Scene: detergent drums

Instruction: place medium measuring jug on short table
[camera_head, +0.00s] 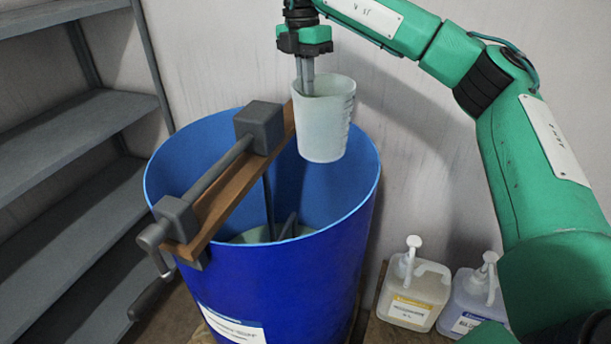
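A whitish translucent measuring jug (325,128) hangs nearly upright over the right part of the open blue drum. My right gripper (305,84) points down at the jug's left rim. Its fingers are close together on the jug's wall and it is shut on the jug, which is clear of the drum's rim in the picture. A low brown wooden surface (377,328) shows at the bottom, right of the drum; I cannot tell if this is the short table. My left gripper is not in view.
The blue drum (290,280) has a wooden bar (215,212) with a grey crank mechanism across its top and some pale content inside. Two pump bottles, one yellow-labelled (413,292) and one bluish (475,300), stand at lower right. Grey shelves (75,130) stand at left.

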